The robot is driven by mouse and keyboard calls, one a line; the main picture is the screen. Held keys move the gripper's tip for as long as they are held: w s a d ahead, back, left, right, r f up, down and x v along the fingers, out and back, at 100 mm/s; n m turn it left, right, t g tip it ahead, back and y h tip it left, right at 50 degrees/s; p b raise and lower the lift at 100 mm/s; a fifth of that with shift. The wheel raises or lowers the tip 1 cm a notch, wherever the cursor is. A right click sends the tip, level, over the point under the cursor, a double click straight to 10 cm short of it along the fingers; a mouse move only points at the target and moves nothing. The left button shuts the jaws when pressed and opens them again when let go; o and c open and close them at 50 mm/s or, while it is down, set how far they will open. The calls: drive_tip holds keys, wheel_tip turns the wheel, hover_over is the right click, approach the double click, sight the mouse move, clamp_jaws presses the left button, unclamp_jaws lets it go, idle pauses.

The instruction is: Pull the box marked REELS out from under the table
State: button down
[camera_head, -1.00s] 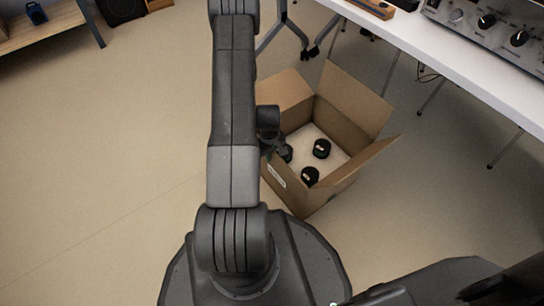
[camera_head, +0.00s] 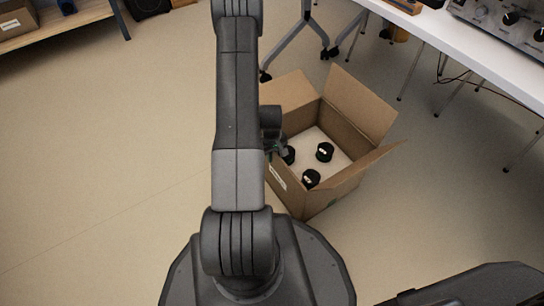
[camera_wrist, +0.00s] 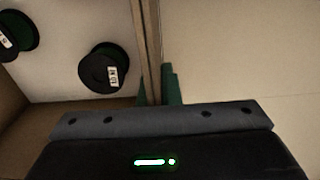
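The open cardboard box (camera_head: 343,132) stands on the floor in front of the white table (camera_head: 432,45), flaps up. A small white label (camera_head: 279,180) is on its near left side, too small to read. Inside are three round black items, one of them (camera_head: 324,152) near the middle. My gripper (camera_head: 273,148) is at the box's left wall, partly hidden by my arm. In the wrist view the green fingers (camera_wrist: 158,90) lie close on both sides of the cardboard wall (camera_wrist: 149,45), shut on it.
Table legs and a wheeled stand (camera_head: 326,48) are behind the box. A cable (camera_head: 470,85) hangs under the table; an amplifier (camera_head: 505,18) sits on top. A shelf (camera_head: 65,25) is at the far left. The floor (camera_head: 110,150) on the left is clear.

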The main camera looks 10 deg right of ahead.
drive_tip(key=c, duration=1.6)
unclamp_jaws()
drive_tip(key=shift+o, duration=0.2)
wheel_tip(320, 180, up, 14)
drive_tip(key=p, duration=0.5)
drive_tip(key=shift+f, duration=0.1)
wheel_tip(320, 180, down, 14)
drive_tip(key=b, duration=0.5)
